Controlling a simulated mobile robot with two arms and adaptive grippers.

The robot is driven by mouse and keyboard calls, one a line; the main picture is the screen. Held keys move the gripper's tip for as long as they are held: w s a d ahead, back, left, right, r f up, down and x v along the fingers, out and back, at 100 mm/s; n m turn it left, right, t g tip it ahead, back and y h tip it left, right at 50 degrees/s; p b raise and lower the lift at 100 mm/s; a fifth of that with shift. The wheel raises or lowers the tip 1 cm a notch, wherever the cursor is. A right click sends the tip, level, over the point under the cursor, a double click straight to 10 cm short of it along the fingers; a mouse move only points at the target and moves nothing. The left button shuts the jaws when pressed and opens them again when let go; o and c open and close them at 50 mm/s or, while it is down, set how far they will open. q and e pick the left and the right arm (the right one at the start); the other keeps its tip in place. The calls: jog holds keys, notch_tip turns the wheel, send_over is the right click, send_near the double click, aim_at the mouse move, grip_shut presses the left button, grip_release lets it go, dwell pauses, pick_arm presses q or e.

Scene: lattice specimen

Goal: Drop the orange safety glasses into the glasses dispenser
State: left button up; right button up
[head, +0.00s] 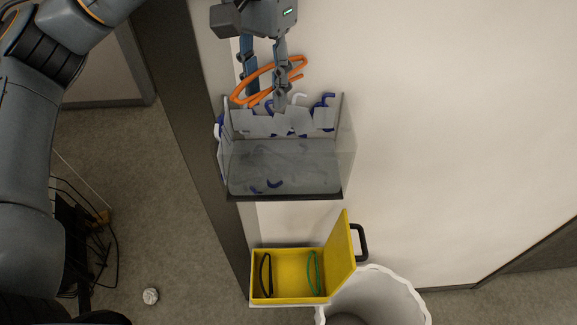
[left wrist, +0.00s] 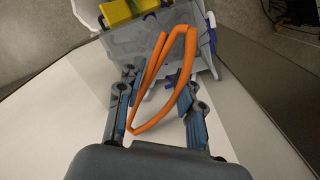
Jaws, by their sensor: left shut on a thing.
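My left gripper (head: 265,98) is at the top of the head view, its two fingers pointing down toward the glasses dispenser. It is shut on the orange safety glasses (head: 264,71), which sit tilted between the fingers and extend past them on both sides. In the left wrist view the orange glasses (left wrist: 187,80) form a long loop between the fingers (left wrist: 163,85). The glasses dispenser (head: 285,197) is a clear box just beyond the fingertips, with blue and white glasses showing at its upper edge. The glasses overlap its upper edge in the picture; I cannot tell whether they touch it. My right gripper is out of view.
An open yellow case (head: 289,299) with dark and green glasses lies below the dispenser in the head view. A white bin (head: 408,298) stands beside it. The pale wall to the right is bare. A crumpled white ball (head: 150,296) lies on the carpet.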

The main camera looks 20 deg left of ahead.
pick_arm(q)
jog(key=shift+s, duration=0.1)
jog(key=o, duration=0.6)
jog(key=shift+s, duration=0.1)
jog(key=o, duration=0.4)
jog(key=shift+o, duration=0.4)
jog(key=shift+r, duration=0.65)
notch_tip(320, 180, up, 11)
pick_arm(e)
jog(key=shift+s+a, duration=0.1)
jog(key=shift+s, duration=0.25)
pick_arm(q)
jog(key=shift+f, duration=0.15)
